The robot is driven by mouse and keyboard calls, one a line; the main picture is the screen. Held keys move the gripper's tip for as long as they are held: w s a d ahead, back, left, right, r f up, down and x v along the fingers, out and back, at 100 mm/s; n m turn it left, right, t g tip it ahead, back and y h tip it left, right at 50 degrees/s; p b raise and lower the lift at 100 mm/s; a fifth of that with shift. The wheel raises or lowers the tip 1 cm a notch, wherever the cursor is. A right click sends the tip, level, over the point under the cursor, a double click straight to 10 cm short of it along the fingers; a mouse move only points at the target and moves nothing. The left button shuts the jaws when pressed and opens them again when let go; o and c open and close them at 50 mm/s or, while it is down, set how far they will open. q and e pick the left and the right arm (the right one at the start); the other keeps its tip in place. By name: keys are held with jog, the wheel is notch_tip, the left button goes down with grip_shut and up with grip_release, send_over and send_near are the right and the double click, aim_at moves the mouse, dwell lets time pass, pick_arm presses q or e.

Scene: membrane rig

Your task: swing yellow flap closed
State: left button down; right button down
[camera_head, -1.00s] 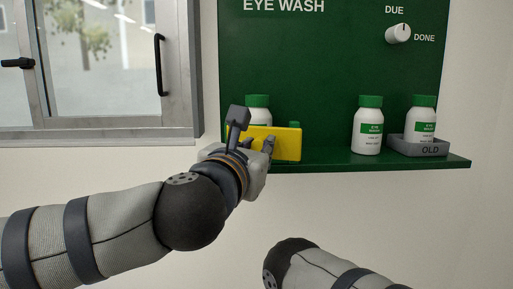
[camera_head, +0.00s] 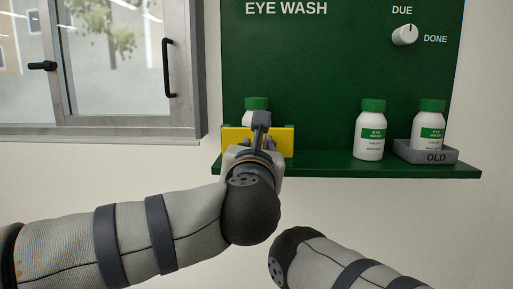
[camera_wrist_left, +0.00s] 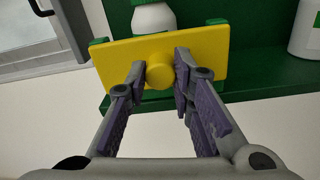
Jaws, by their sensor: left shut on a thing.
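The yellow flap (camera_head: 284,144) stands upright at the left end of the green shelf, in front of a white bottle with a green cap (camera_head: 256,104). My left gripper (camera_head: 261,140) is in front of the flap and hides its middle. In the left wrist view the flap (camera_wrist_left: 211,45) shows a round yellow knob (camera_wrist_left: 160,73), with the fingers on either side of it. The left gripper (camera_wrist_left: 160,80) is shut on this knob. Only part of my right arm shows at the bottom; its gripper is out of view.
The green shelf (camera_head: 320,168) also bears a bottle (camera_head: 370,143) and a grey tray marked OLD (camera_head: 455,157) with another bottle (camera_head: 430,120) in it. A white dial (camera_head: 405,35) sits on the green board. A window with a black handle (camera_head: 168,68) is at left.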

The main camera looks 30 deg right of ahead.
pick_arm(q)
jog(key=shift+r, duration=0.1)
jog(key=c, duration=1.7)
grip_release()
jog(key=o, duration=0.3)
jog(key=shift+d, duration=0.1)
jog(key=shift+o, duration=0.2)
jog(key=v, duration=1.2)
